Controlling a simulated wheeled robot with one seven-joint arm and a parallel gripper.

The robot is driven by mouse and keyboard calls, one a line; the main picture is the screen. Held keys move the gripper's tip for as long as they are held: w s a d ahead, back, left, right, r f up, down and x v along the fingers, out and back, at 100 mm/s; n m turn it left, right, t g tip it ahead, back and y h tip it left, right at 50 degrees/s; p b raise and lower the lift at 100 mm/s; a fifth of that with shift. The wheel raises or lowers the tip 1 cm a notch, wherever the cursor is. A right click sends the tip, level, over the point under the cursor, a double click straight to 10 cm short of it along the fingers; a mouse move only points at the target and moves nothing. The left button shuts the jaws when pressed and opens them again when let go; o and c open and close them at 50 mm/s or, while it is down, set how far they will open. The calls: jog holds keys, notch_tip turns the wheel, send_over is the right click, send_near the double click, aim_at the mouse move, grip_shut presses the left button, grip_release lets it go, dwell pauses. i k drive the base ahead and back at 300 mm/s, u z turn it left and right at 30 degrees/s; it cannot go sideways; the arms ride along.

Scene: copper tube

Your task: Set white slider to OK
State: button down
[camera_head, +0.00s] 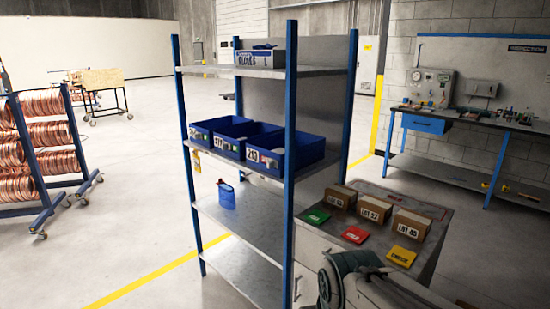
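I cannot make out a white slider or an OK mark for certain in the head view. Blue bins (291,160) with white number labels stand on the middle shelf of a blue-posted rack. Small coloured pieces show beside the labels, too small to read. Part of my arm shows at the bottom right, in front of the cabinet. My gripper is not in view.
A grey cabinet (436,214) right of the rack (245,262) carries cardboard lot boxes (373,209) and green, red and yellow cards. An inspection bench (480,127) stands back right. A copper coil rack (50,132) stands left. Floor between is clear.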

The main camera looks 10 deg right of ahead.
aim_at(272, 163)
jog(key=i, duration=0.85)
jog(key=u, duration=0.05)
